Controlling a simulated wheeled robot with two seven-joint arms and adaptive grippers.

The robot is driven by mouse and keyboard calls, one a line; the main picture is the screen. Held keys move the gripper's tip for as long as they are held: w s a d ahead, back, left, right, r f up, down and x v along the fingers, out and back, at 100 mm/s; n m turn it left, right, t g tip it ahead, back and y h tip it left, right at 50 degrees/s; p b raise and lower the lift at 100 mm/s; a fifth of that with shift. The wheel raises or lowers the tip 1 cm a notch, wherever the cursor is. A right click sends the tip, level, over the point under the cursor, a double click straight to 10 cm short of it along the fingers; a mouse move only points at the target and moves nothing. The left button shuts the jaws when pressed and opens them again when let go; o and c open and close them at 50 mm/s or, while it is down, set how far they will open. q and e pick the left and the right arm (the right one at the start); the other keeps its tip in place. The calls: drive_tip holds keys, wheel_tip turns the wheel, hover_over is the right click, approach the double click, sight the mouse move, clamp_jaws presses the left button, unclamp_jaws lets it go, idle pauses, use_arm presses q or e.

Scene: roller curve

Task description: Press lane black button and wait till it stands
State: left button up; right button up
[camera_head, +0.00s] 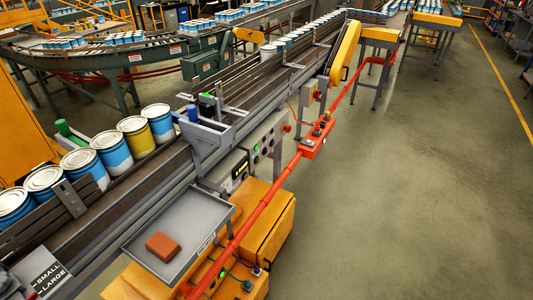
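The conveyor lane (120,200) runs from the lower left up to the top middle. On it stand several blue and white cans (115,155) and one yellow and white can (138,143). A red control box (314,143) with small dark buttons on top sits on the red rail beside the lane. A grey panel (262,143) with several coloured buttons and knobs is on the lane's side. The buttons are too small to tell which one is the lane's black button. Neither gripper is in view.
A grey tray (190,213) holding a brown block (163,246) stands in front of the lane. A red rail (265,205) runs along the lane's right side. The concrete floor (420,190) to the right is clear. More cans stand on far conveyors.

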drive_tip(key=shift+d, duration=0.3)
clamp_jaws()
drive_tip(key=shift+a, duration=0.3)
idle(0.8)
